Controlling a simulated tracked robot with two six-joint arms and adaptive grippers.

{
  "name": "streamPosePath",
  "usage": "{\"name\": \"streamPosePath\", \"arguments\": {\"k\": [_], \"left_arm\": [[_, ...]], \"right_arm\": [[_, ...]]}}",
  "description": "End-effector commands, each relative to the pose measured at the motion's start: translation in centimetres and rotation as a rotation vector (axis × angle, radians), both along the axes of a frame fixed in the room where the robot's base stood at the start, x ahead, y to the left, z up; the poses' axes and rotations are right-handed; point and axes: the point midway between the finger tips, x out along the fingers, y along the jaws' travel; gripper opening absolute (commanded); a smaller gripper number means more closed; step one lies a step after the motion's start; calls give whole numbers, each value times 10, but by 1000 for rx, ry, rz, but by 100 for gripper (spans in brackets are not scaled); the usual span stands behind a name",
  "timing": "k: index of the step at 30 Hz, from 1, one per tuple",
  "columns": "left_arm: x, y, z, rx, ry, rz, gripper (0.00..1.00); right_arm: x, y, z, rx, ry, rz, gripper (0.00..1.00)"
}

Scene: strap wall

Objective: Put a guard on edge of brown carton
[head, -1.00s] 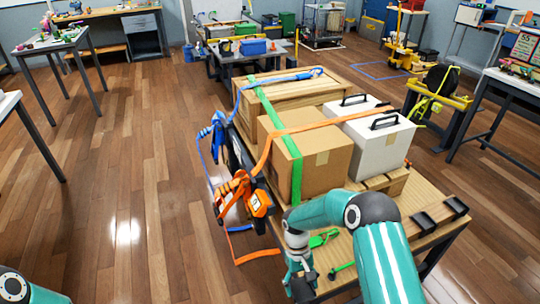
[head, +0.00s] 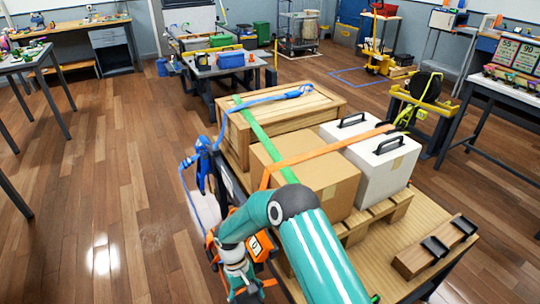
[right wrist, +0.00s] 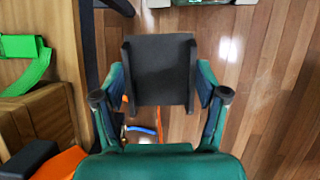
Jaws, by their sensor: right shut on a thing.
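The brown carton (head: 325,180) stands on a pallet on the wooden bench top. A green strap (head: 260,136) and an orange strap (head: 310,155) cross its top. My right gripper (head: 243,290) is low at the bottom of the head view, beside the carton's near-left side. In the right wrist view my right gripper (right wrist: 160,100) is shut on a dark guard (right wrist: 160,62), held over the floor beside the bench edge. The guard cannot be made out in the head view. Two more black guards (head: 435,247) sit on a wooden bar. My left gripper is not in view.
A white case (head: 375,165) with black handles stands right of the carton, and a wooden crate (head: 310,108) behind. A blue strap and ratchet (head: 203,150) and an orange ratchet (head: 262,245) hang at the bench's left side. Floor at the left is clear.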

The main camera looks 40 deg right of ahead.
Motion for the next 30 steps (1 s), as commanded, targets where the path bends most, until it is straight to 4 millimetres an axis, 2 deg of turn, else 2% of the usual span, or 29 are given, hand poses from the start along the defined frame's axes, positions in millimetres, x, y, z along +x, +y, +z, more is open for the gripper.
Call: {"name": "streamPosePath", "arguments": {"k": [5,10,14,15,20,23,25,30], "left_arm": [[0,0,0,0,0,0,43],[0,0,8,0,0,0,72],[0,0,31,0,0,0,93],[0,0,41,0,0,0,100],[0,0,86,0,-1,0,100],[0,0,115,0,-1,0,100],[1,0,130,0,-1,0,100],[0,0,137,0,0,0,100]], "right_arm": [[4,8,0,0,0,21,38],[5,10,8,0,0,26,38],[6,11,32,0,0,28,38],[6,10,42,0,0,29,38],[7,7,90,0,-1,53,38],[11,-4,130,-1,-4,115,38],[17,-19,160,-2,-6,209,38],[33,-72,217,-4,-6,530,38]]}}
